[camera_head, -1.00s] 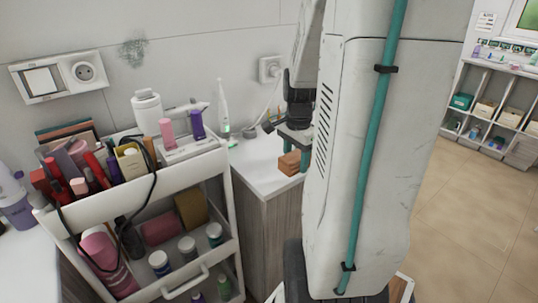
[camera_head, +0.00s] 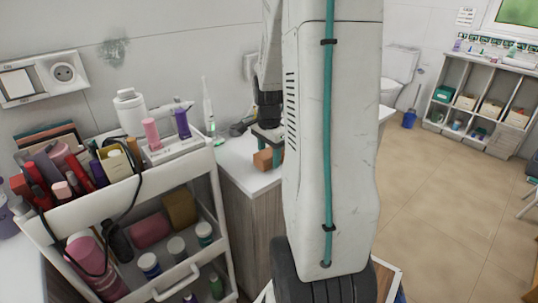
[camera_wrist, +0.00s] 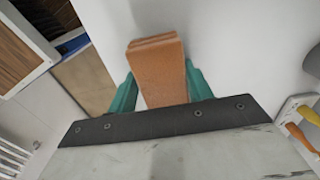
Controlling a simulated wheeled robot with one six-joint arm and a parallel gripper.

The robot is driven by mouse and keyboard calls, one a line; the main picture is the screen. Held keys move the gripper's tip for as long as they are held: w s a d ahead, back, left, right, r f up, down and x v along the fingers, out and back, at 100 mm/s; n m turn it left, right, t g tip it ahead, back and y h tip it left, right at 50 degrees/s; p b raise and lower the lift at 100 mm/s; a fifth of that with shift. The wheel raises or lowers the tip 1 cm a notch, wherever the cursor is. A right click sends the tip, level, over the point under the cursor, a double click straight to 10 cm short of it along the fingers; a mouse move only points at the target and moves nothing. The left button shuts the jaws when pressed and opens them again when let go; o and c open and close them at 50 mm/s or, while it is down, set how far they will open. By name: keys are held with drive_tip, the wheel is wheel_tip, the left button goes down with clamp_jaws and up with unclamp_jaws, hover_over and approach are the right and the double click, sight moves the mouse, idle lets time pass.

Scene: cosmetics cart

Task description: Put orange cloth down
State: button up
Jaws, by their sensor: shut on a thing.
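The orange cloth (camera_wrist: 157,72) is a folded, block-like stack between the two teal fingers of my gripper (camera_wrist: 161,90) in the wrist view. My gripper is shut on it. In the head view the cloth (camera_head: 263,159) shows at the white counter top (camera_head: 237,163), under my gripper (camera_head: 268,140). My arm hides part of the gripper and of the counter there. In the wrist view a plain white surface lies behind the cloth. I cannot tell whether the cloth touches the counter.
A white cart (camera_head: 85,214) full of cosmetics stands left of the counter. An electric toothbrush (camera_head: 208,112) stands upright on the counter by the wall. In the wrist view, yellow-and-orange-handled items (camera_wrist: 300,125) lie at the right. Shelves (camera_head: 480,105) and open floor are farther right.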

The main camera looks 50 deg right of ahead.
sight(269, 152)
drive_tip(key=o, duration=0.9)
drive_tip(key=shift+f, duration=0.1)
drive_tip(key=shift+o, duration=0.2)
wheel_tip(269, 152, up, 12)
drive_tip(key=s+a+r+n, duration=0.15)
drive_tip(key=a+n, duration=0.25)
drive_tip(key=a, duration=0.4)
drive_tip(key=a+r+n, duration=0.3)
drive_tip(key=a+n, duration=0.1)
drive_tip(key=a, duration=0.4)
drive_tip(key=s+a+n+t, duration=0.1)
drive_tip(key=s+a+n, duration=1)
drive_tip(key=a, duration=0.3)
drive_tip(key=shift+n, duration=0.8)
drive_tip(key=shift+a, duration=0.1)
